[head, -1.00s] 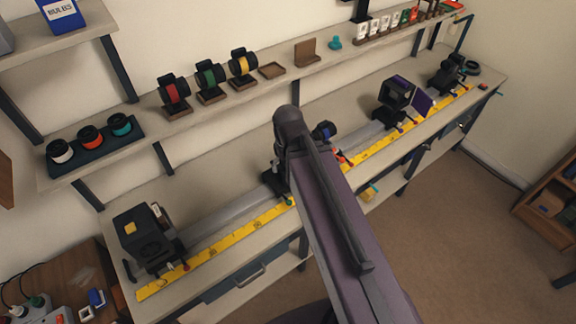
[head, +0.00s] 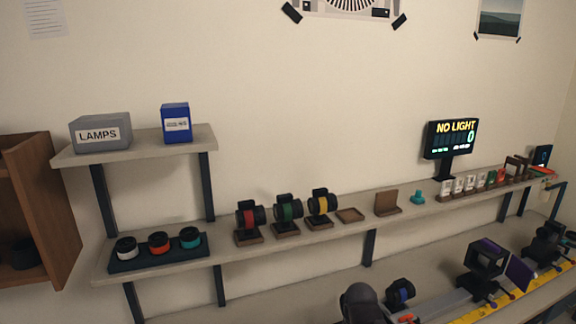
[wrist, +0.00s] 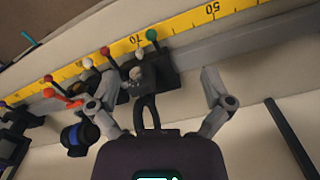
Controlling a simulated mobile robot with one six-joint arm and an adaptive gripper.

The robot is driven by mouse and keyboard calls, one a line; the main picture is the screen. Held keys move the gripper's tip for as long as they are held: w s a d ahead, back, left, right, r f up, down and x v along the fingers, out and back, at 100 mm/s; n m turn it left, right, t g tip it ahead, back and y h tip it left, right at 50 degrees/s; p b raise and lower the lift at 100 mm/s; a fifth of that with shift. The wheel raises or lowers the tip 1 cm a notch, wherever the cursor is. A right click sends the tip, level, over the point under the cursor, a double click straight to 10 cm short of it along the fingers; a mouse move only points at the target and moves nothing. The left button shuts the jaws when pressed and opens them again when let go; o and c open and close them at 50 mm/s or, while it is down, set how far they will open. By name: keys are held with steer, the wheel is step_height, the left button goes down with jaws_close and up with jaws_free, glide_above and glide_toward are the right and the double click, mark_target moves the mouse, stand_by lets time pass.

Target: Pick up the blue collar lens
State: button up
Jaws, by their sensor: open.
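The blue collar lens (head: 399,293) is a short black barrel with a blue band, low in the head view beside my dark arm joint. In the wrist view the blue collar lens (wrist: 76,138) is at left, just outside my left finger. My gripper (wrist: 160,90) is open, its two grey fingers wide apart. A black holder with a post (wrist: 144,95) on the rail shows between the fingers; I see nothing gripped. My gripper cannot be made out in the head view. The lower part of the lens's mount is partly hidden.
A yellow scale (wrist: 175,25) runs along the rail, with several coloured knobs beside it. A black framed mount (head: 486,257) stands farther right on the bench. The shelf above holds red, green and yellow banded lenses (head: 319,204) and a lit display (head: 451,139).

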steer(key=shift+f, duration=0.45)
steer(key=c, duration=0.4)
steer(key=shift+o, duration=0.2)
steer(key=shift+w, duration=0.1)
